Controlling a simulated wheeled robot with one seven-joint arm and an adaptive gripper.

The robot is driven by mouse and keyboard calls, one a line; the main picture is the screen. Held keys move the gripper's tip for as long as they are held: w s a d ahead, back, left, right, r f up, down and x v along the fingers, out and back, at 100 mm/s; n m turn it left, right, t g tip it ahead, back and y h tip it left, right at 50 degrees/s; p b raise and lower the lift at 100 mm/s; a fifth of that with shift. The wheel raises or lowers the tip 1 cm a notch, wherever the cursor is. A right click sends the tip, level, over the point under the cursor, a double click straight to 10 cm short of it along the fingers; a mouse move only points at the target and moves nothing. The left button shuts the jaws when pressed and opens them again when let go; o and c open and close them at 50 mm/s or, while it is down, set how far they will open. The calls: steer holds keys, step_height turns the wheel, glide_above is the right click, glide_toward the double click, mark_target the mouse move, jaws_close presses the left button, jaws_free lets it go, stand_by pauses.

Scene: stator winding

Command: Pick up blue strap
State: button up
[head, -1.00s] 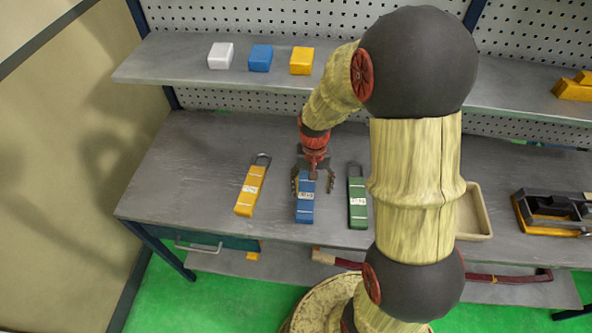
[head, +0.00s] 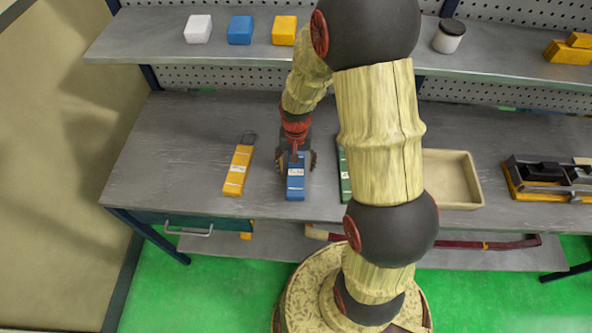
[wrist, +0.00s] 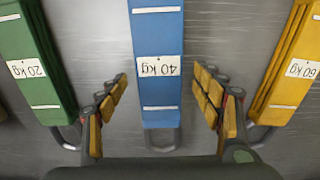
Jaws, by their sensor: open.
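The blue strap (head: 296,186) lies flat on the grey workbench between a yellow strap and a green strap. In the wrist view the blue strap (wrist: 157,40) carries a "40 kg" label and has a metal loop at its lower end. My gripper (head: 295,160) is over the loop end of the blue strap. In the wrist view my gripper's fingers (wrist: 165,100) are spread apart, one on each side of the blue strap with gaps between, and hold nothing. The gripper hides part of the loop end in the head view.
The yellow strap (head: 238,172) lies to the left and the green strap (head: 345,180) to the right, partly behind my arm. A beige tray (head: 452,180) and a black and yellow device (head: 550,180) are further right. The left bench end is clear.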

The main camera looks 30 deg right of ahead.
steer(key=shift+f, duration=0.4)
steer(key=shift+c, duration=1)
steer(key=c, duration=1.4)
